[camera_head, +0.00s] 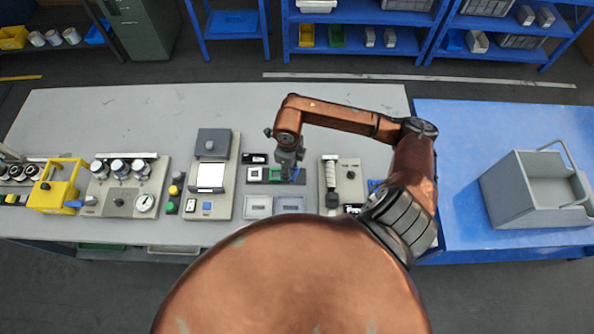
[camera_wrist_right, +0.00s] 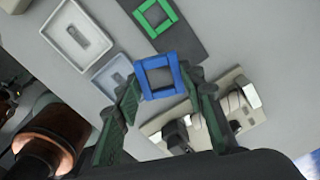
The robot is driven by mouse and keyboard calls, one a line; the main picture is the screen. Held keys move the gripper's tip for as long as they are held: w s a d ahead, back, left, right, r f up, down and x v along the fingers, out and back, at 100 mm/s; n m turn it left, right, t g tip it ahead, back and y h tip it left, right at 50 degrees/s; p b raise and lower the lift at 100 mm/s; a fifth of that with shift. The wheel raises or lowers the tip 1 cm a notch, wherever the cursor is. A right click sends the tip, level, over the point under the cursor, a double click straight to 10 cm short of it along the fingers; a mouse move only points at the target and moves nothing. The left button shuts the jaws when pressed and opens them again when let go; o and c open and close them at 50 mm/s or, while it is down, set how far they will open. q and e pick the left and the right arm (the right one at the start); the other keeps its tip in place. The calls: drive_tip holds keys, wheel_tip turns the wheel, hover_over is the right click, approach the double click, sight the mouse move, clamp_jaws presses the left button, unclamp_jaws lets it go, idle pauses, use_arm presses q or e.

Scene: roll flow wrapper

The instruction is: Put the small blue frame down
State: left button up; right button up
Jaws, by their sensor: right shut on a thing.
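The small blue frame (camera_wrist_right: 160,95) is a square ring with an open middle. It is between the fingertips of my right gripper (camera_wrist_right: 162,82), which is shut on it. In the head view the right gripper (camera_head: 291,165) points down over the right part of a dark strip, and the blue frame (camera_head: 299,176) shows only partly. A green square frame (camera_wrist_right: 148,20) lies on the dark strip (camera_wrist_right: 183,42), ahead of the blue one and apart from it. Whether the blue frame touches anything below cannot be told. My left gripper is not in view.
Two shallow grey trays (camera_head: 258,207) (camera_head: 290,204) sit in front of the strip. A beige fixture (camera_head: 352,178) with a roll stands to the right. Another station (camera_head: 211,175) stands to the left. The back of the grey table (camera_head: 200,105) is clear.

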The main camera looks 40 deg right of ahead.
sight(297, 172)
drive_tip(key=d+f, duration=0.2)
drive_tip(key=f, duration=0.1)
drive_tip(key=w+d+f, duration=0.1)
drive_tip(key=d+f, duration=0.1)
drive_tip(key=shift+w+f, duration=0.1)
drive_tip(key=shift+f, duration=0.1)
drive_tip(key=shift+f+p, duration=0.55)
drive_tip(key=shift+f, duration=1.05)
drive_tip(key=shift+f, duration=0.2)
drive_tip(key=o, duration=1)
drive_tip(key=shift+r, duration=0.1)
wheel_tip(297, 172, up, 12)
drive_tip(key=b, duration=0.1)
drive_tip(key=shift+r, duration=0.15)
